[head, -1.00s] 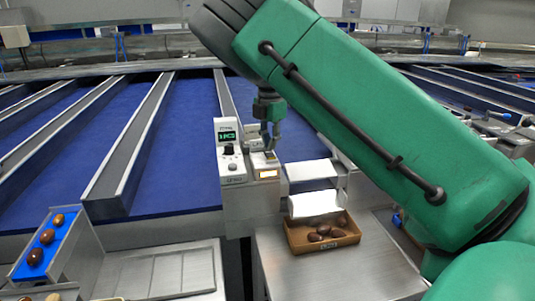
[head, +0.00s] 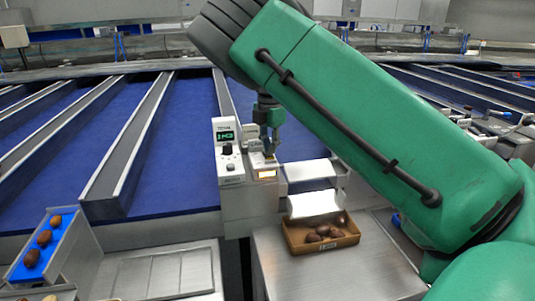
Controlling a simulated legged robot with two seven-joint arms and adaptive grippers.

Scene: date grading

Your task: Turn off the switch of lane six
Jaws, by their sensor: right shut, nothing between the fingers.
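The lane control box (head: 228,165) stands in the middle, grey, with a small green lit display (head: 227,136) and dark knobs below it. Beside it on the right is a lower box with a switch area and a lit amber-white panel (head: 267,174). My right gripper (head: 269,151) is shut and empty, pointing down right at the top of this lower box. Whether its fingertips touch the switch cannot be told, as they hide it. A lane number is too small to read. My left gripper is not in view.
A cardboard box of dates (head: 322,234) sits on a steel table (head: 338,270) below the control box. A blue chute (head: 42,246) with several dates is at the left. Blue lanes with grey dividers (head: 130,140) lie behind. My right arm covers the right side.

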